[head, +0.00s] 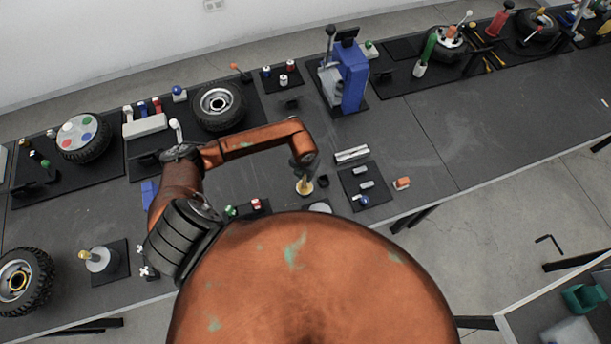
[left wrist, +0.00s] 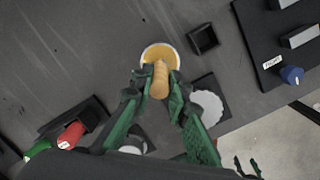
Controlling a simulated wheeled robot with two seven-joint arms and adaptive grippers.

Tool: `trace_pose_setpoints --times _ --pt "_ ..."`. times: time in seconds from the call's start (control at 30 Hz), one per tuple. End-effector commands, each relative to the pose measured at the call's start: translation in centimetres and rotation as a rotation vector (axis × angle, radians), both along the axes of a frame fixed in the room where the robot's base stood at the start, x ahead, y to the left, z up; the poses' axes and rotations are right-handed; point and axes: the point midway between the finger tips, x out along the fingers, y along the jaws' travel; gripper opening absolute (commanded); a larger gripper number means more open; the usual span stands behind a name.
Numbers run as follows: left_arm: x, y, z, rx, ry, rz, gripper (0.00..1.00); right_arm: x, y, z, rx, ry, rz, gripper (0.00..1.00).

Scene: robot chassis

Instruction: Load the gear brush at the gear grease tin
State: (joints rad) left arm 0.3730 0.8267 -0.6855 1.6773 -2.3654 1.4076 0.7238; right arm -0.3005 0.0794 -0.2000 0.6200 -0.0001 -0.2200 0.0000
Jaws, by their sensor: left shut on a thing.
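My left gripper (head: 303,168) reaches down over the table in the head view, shut on the tan handle of the gear brush (left wrist: 160,82). The fingers (left wrist: 158,88) grip both sides of the handle in the left wrist view. The gear grease tin (left wrist: 159,50) is a round white-rimmed tin with orange-yellow grease. The brush's lower end lies over the tin in that view; whether the bristles touch the grease is hidden. In the head view the tin (head: 305,190) shows just below the gripper. My right gripper is not in view.
An empty black square holder (left wrist: 203,38) stands right beside the tin. A white round part (left wrist: 207,106) lies on a dark mat nearby. Red (left wrist: 70,135) and green items sit to the left. A mat with several metal blocks and a blue knob (left wrist: 292,75) is to the right.

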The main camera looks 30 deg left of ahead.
Motion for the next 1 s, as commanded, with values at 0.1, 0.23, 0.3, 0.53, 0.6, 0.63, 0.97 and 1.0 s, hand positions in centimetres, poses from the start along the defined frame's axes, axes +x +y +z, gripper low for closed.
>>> trace_pose_setpoints --times 0.1,0.23,0.3,0.53,0.6,0.63,0.97,1.0 --pt "-0.1 0.0 0.2 0.001 0.003 0.0 0.0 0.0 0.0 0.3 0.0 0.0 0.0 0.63" --pt "-0.1 0.0 1.2 0.001 0.001 0.0 0.0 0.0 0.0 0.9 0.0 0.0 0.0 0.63" --pt "-0.1 0.0 1.8 0.001 0.001 0.0 0.0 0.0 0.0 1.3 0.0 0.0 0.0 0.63" --pt "0.0 0.1 3.6 0.001 0.001 0.0 0.0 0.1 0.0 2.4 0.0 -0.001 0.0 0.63" --pt "-0.1 0.1 4.1 0.001 0.001 0.0 0.0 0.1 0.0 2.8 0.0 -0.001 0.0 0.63" --pt "-0.1 0.1 4.4 0.001 0.001 0.0 0.0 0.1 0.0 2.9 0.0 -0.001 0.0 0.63" --pt "-0.1 0.0 6.8 0.0 0.0 0.0 0.0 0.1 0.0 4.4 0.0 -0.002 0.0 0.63" --pt "-0.1 0.0 6.9 0.0 0.001 0.0 0.0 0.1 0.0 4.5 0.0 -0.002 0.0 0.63"
